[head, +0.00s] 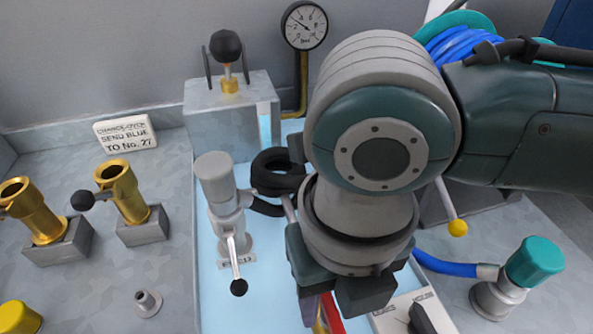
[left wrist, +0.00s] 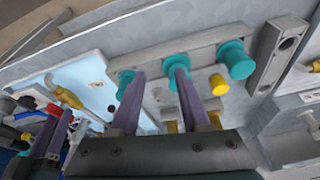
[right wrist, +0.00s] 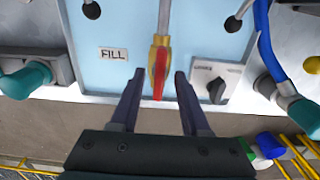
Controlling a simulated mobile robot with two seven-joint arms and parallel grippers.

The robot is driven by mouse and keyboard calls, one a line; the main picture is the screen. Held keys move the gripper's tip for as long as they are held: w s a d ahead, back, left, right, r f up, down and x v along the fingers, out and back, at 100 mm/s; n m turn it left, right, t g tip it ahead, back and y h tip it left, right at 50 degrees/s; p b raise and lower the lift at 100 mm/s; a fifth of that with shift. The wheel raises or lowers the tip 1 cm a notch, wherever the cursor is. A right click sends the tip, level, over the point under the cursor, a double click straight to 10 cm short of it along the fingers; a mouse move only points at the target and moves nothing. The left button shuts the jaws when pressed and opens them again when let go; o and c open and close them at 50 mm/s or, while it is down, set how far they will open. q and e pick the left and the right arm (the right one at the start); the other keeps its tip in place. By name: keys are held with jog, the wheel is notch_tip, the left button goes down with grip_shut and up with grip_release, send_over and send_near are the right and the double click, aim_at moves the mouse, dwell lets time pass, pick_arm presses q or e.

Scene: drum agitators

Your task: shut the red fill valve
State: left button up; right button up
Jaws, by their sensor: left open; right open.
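The red fill valve handle (right wrist: 160,68), red with yellow edges on a metal shaft, shows in the right wrist view beside a FILL label (right wrist: 113,54) on a light blue panel. My right gripper (right wrist: 159,74) is open, with one finger on each side of the handle; I cannot tell whether either touches it. In the head view only a sliver of the red handle (head: 333,315) shows below my right gripper (head: 335,298); my wrist hides the rest of the valve. My left gripper (left wrist: 158,73) is open and empty, seen only in the left wrist view, above teal caps (left wrist: 237,60).
A dark selector knob (right wrist: 216,90) on a white plate sits just right of the handle. A grey-capped fitting with a black-ball lever (head: 238,287) stands to the left. A teal-capped fitting (head: 535,262) with a blue hose is at right. Brass fittings (head: 128,195) stand far left.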

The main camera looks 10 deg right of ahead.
grip_shut()
jog(key=shift+r, duration=0.1)
dwell(0.6)
